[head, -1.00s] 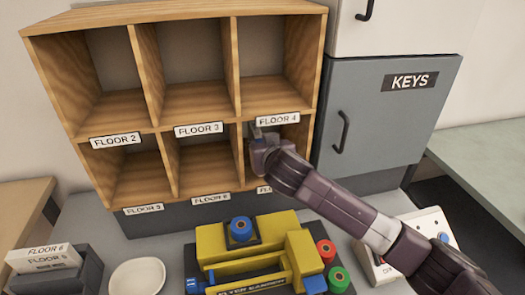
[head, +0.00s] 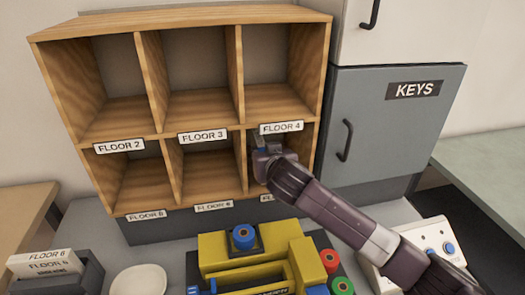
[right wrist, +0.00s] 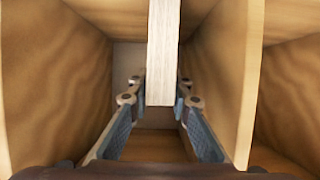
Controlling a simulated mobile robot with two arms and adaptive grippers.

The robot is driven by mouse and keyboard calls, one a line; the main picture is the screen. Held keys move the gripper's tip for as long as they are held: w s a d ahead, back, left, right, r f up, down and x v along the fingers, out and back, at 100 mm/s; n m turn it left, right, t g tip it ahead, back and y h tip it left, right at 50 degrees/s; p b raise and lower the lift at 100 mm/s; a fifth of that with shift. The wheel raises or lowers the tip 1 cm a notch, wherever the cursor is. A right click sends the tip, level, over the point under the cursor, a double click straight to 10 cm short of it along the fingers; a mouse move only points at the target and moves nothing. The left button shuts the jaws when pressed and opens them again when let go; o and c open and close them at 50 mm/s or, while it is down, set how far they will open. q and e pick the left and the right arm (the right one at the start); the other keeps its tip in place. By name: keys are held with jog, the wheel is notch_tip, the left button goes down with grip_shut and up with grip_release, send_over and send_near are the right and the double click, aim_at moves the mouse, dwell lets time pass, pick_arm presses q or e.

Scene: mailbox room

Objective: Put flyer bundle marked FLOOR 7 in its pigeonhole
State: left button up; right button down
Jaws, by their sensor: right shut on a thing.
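My right gripper (head: 262,150) reaches into the bottom right compartment of the wooden pigeonhole unit (head: 185,18), below the FLOOR 4 label (head: 281,128). The label under that compartment (head: 266,198) is mostly hidden by my arm; only its first letters show. In the right wrist view, my right gripper (right wrist: 160,112) is shut on a pale flyer bundle (right wrist: 163,50) seen edge-on and upright between wooden walls. The bundle's marking cannot be read. The left gripper is not in view.
A dark tray (head: 88,280) at the lower left holds labelled bundles, the front one reading FLOOR 6 (head: 48,256). A white dish (head: 138,280), a yellow machine (head: 215,245) and red and green rolls stand on the counter. A grey KEYS cabinet (head: 400,140) adjoins the unit.

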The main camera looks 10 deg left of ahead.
jog(key=c, duration=1.7)
grip_release()
